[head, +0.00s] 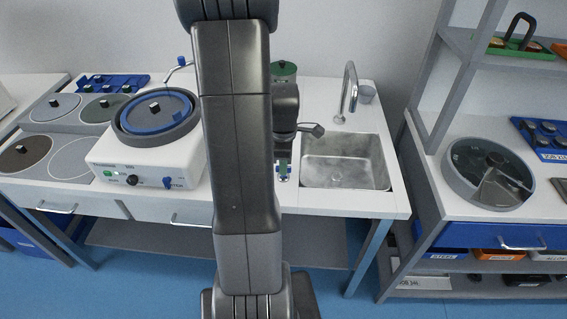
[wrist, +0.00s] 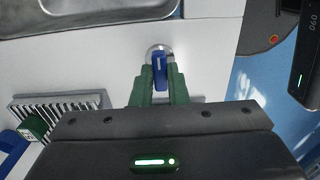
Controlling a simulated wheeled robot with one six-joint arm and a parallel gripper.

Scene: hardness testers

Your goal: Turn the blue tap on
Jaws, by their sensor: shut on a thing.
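In the wrist view, the blue tap handle (wrist: 159,72) is a narrow blue lever on a round silver base on the white top. It lies between the two green fingers of my gripper (wrist: 160,84), which are shut on it. The lever points roughly along the fingers, and its lower end is hidden between them. In the head view, my gripper (head: 283,172) is low over the worktop, just left of the sink. My arm hides much of the area to its left.
The steel sink (head: 346,161) with its curved faucet (head: 348,92) is right of my gripper. A white polishing machine (head: 145,160) with a blue-rimmed bowl stands on the left. The wrist view shows a slatted grey rack (wrist: 62,108) at lower left.

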